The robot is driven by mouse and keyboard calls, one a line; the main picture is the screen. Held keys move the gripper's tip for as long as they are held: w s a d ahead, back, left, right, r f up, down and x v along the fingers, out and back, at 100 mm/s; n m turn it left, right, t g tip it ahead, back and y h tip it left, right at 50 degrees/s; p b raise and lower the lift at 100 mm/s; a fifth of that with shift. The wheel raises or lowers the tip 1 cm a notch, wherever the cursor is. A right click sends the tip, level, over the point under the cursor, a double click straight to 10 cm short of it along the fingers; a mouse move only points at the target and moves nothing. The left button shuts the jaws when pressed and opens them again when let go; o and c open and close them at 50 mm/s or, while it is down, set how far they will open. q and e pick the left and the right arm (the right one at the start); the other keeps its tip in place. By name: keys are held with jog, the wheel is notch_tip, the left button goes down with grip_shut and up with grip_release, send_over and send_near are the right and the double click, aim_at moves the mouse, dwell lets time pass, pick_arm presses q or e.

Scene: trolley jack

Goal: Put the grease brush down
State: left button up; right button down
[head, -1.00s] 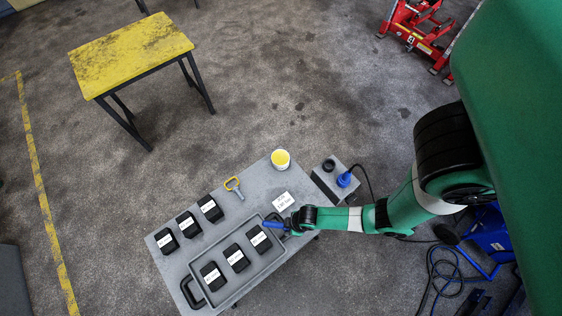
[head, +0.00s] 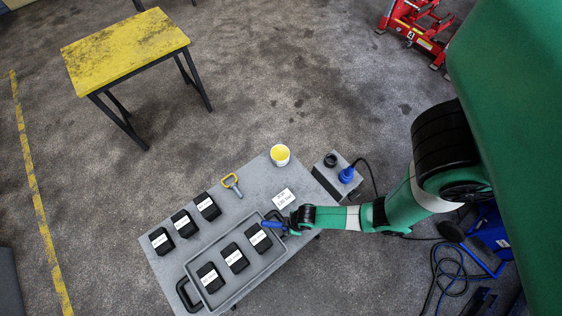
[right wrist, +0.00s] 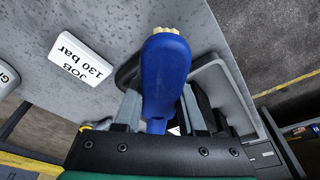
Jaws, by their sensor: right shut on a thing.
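My right gripper (head: 291,222) is shut on the grease brush (head: 271,224), which has a blue handle. In the right wrist view, the brush (right wrist: 165,75) stands out between the fingers (right wrist: 160,115), with pale yellow bristles at its far end. The head view shows it above the upper right end of a grey tray (head: 250,277) on a grey bench (head: 243,206). I cannot tell whether the brush touches the tray. My left gripper is not in view.
Several labelled black blocks (head: 235,257) sit in and beside the tray. A yellow-handled tool (head: 231,183), a yellow-topped pot (head: 280,155) and a white label card (head: 284,198) are on the bench. A grey box (head: 337,175) with a blue plug stands beyond its right edge.

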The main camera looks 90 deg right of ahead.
jog(key=shift+c, duration=2.4)
grip_release()
jog(key=p+v, duration=0.4)
jog(key=v, duration=0.2)
jog(key=p+v, duration=0.4)
jog(key=v, duration=0.3)
jog(key=shift+w+r+p, duration=0.15)
jog(key=shift+r+p, duration=0.1)
jog(key=shift+p, duration=0.15)
